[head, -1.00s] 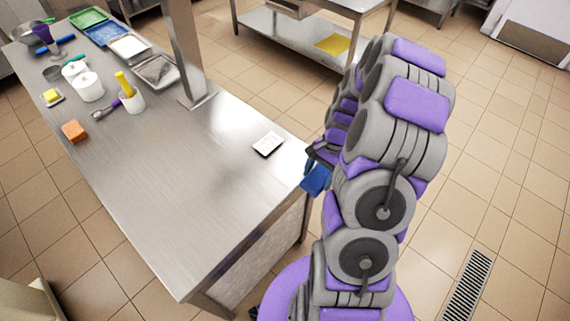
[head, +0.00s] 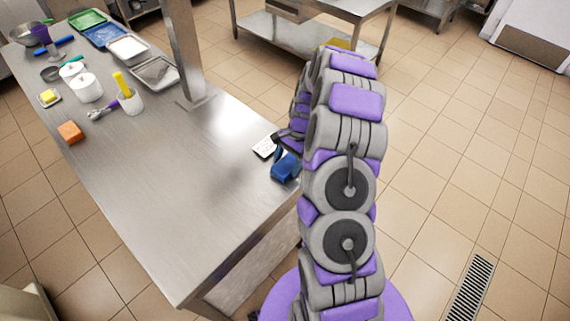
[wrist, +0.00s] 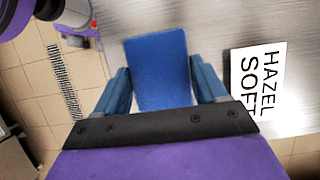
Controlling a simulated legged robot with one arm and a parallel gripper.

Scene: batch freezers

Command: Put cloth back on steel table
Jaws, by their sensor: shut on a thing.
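A blue cloth (head: 284,168) is held in my gripper (wrist: 162,85), which is shut on it. In the wrist view the blue cloth (wrist: 160,66) shows between the two blue fingers. The steel table (head: 190,190) fills the left and middle of the head view. The cloth is at the table's right edge, with table metal behind it in the wrist view. I cannot tell whether it touches the top. My arm partly hides that edge.
A white label card (head: 264,147) lies on the table close to the cloth; it reads "HAZEL SOFT" in the wrist view (wrist: 258,80). An orange sponge (head: 70,132), white tubs (head: 86,88) and trays (head: 127,47) stand toward the far left. A post (head: 184,50) rises from the table. The near tabletop is clear.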

